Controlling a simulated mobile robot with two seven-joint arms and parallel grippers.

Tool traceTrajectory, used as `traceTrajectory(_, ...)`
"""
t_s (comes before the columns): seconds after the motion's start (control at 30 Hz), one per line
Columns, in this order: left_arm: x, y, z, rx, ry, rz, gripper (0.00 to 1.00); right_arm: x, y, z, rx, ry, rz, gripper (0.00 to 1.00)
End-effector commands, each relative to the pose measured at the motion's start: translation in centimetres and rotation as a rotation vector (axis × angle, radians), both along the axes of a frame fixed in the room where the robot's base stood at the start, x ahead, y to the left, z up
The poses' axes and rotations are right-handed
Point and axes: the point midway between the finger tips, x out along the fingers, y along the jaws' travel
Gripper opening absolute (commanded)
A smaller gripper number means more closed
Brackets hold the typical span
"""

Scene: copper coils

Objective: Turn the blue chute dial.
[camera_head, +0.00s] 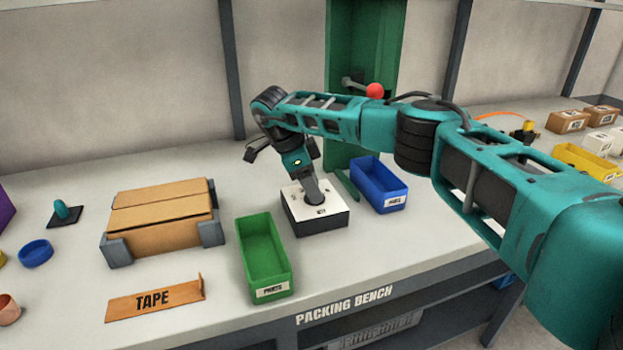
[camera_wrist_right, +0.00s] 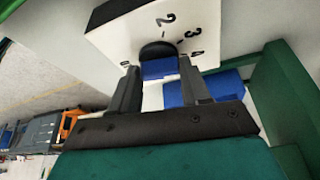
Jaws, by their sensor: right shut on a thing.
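The blue chute dial (camera_wrist_right: 158,69) sits on the white top face of a dial box, which carries printed numbers including 2 and 3. In the head view the dial box (camera_head: 325,217) stands on the bench, white on top with a dark base. My right gripper (camera_head: 313,192) comes down on it from above and hides the dial there. In the right wrist view my right gripper (camera_wrist_right: 160,76) has its two fingers on either side of the dial, shut on it. Part of the dial's dark round base shows beyond the fingers. My left gripper is not in view.
A green bin (camera_head: 262,258) stands left of the dial box and a blue bin (camera_head: 379,185) to its right. A cardboard box (camera_head: 160,215) sits farther left, behind a TAPE sign (camera_head: 155,298). A green column (camera_head: 345,60) with a red-knobbed lever (camera_head: 374,90) rises behind.

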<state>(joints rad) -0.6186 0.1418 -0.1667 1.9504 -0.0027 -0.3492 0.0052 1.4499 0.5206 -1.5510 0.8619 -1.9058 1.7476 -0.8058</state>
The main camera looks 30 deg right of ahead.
Motion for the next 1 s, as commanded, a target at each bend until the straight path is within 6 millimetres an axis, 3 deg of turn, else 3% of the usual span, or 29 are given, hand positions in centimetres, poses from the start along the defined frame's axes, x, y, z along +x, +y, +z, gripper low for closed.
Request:
traceTrajectory(0.33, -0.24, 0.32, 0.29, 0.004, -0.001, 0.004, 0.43, 0.08, -0.06, 0.00, 0.000, 0.001, -0.134, 0.16)
traceTrajectory(0.87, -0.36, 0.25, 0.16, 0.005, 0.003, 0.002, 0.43, 0.09, -0.07, -0.04, 0.001, 0.000, -0.153, 0.16)
traceTrajectory(0.9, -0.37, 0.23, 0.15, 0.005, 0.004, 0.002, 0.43, 0.08, -0.08, -0.04, 0.001, 0.000, -0.153, 0.50)
traceTrajectory(1.0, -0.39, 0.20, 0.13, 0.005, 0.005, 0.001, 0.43, 0.09, -0.08, -0.03, 0.001, 0.000, -0.153, 0.59)
